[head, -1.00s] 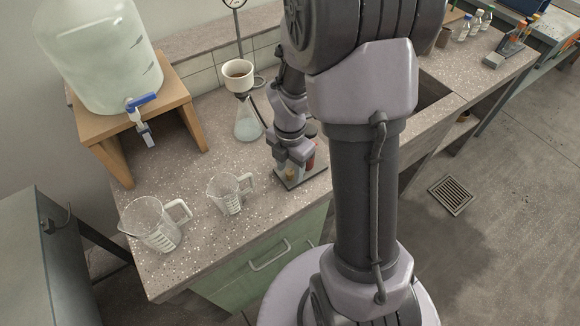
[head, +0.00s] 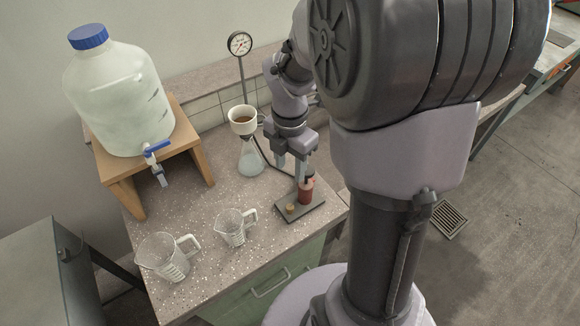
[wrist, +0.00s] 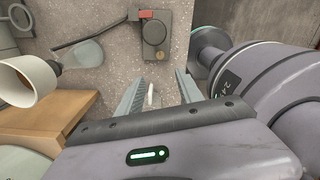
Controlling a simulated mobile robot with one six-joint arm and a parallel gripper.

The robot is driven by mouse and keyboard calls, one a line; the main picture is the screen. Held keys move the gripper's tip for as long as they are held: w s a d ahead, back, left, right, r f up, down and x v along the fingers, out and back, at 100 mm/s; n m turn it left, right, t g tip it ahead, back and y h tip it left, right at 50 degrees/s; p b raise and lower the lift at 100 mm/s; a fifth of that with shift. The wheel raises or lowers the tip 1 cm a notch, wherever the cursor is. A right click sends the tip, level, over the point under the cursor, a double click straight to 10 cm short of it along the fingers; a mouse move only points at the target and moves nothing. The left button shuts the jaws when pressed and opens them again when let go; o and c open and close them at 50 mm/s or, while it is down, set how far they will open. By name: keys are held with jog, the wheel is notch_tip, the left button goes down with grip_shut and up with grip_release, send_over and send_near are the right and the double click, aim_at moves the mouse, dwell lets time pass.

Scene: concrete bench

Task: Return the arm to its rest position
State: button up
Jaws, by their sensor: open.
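My gripper (head: 291,168) hangs above the bench, its two fingers apart, between the flask and a small dark plate. In the wrist view my gripper (wrist: 158,92) shows both fingers spread over the speckled bench top. A small white rod-like piece (wrist: 150,95) shows between them; I cannot tell its height. My gripper appears apart from the cylinder in the head view.
A conical flask (head: 250,160) with a white funnel (head: 243,120) stands beside the gripper, a gauge (head: 239,43) behind. Two jugs, the larger (head: 163,257) and smaller (head: 233,228), stand in front. A big bottle (head: 118,98) sits on a wooden stand (head: 126,190) at left.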

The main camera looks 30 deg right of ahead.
jog(key=s+a+r+m+t, duration=0.2)
jog(key=s+a+r+m, duration=0.1)
jog(key=m, duration=0.5)
jog(key=s+a+r+m+t+y+b, duration=0.1)
jog(key=s+a+r+m, duration=0.3)
jog(key=m, duration=0.5)
jog(key=s+a+r+m+t+y+b, duration=0.1)
jog(key=s+a+r+m+t, duration=0.1)
jog(key=s+a+r+m, duration=0.2)
jog(key=s+a+m, duration=0.1)
jog(key=a+m, duration=0.2)
jog(key=m, duration=0.1)
jog(key=shift+a+r+m+t, duration=0.25)
jog(key=shift+a+m+t, duration=0.05)
jog(key=shift+t, duration=0.1)
